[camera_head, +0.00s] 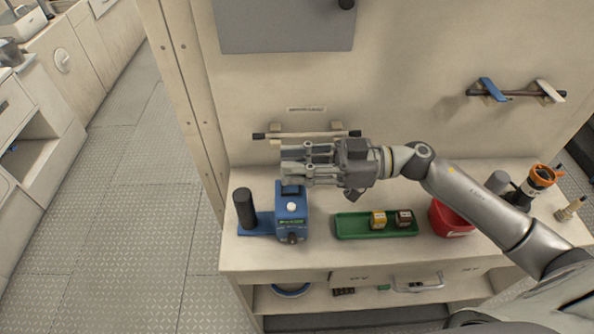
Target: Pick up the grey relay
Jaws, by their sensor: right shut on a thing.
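My right gripper (294,165) reaches in from the right, pointing left over the bench. It is shut on a small grey thing that is mostly hidden by the fingers; it looks like the grey relay, though its outline is hard to tell. The fingers are above the back of a blue device (292,222) with a white knob, and a dark part shows on the device's top just under them. I cannot tell whether the held thing touches it. My left gripper is not in view.
A green tray (349,231) holds a yellowish relay (378,219) and a brown relay (404,218). A red container (447,221) stands right of it, partly behind my arm. A black cylinder (244,208) stands left of the blue device. A rail (267,136) is on the back wall.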

